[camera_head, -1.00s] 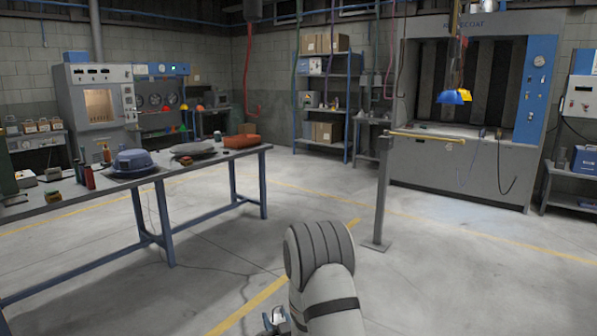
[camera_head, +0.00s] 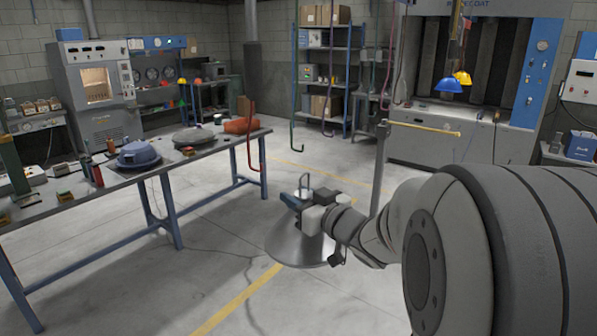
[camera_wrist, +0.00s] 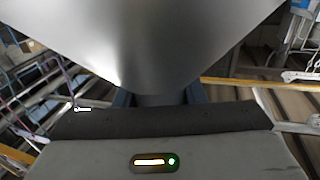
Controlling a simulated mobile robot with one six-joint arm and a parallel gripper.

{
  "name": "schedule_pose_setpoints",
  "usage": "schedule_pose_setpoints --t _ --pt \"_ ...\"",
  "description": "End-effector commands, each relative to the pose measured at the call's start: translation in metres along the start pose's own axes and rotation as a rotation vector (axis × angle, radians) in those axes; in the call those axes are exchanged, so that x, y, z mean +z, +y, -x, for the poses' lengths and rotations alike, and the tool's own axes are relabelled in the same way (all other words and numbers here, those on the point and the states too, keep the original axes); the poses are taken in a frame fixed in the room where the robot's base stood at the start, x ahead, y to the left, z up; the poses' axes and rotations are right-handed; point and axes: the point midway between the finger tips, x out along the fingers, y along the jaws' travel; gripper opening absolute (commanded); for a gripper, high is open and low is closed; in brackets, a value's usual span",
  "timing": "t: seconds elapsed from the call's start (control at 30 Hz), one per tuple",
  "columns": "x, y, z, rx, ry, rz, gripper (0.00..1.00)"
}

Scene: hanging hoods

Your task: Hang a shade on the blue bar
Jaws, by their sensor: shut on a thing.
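My gripper (camera_head: 304,203) is shut on a grey metal shade (camera_head: 288,246), a wide cone with its broad side down and a loop on top. The shade hangs from the gripper, clear of the table.
A post (camera_head: 381,165) with a yellow arm (camera_head: 425,128) stands behind my arm. A blue shade (camera_head: 449,86) and yellow one (camera_head: 462,78) hang before the booth. Floor between is open.

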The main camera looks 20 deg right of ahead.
Motion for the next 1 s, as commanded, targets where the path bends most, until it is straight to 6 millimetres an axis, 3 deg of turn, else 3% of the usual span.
schedule_pose_setpoints --t 0.07,0.27,1.0 --pt "-0.011 0.0 0.004 0.004 0.0 0.001 0.0" --pt "-0.01 -0.003 -0.001 0.002 0.0 0.0 0.0" --pt "-0.007 -0.018 -0.058 0.001 0.001 0.0 0.0"
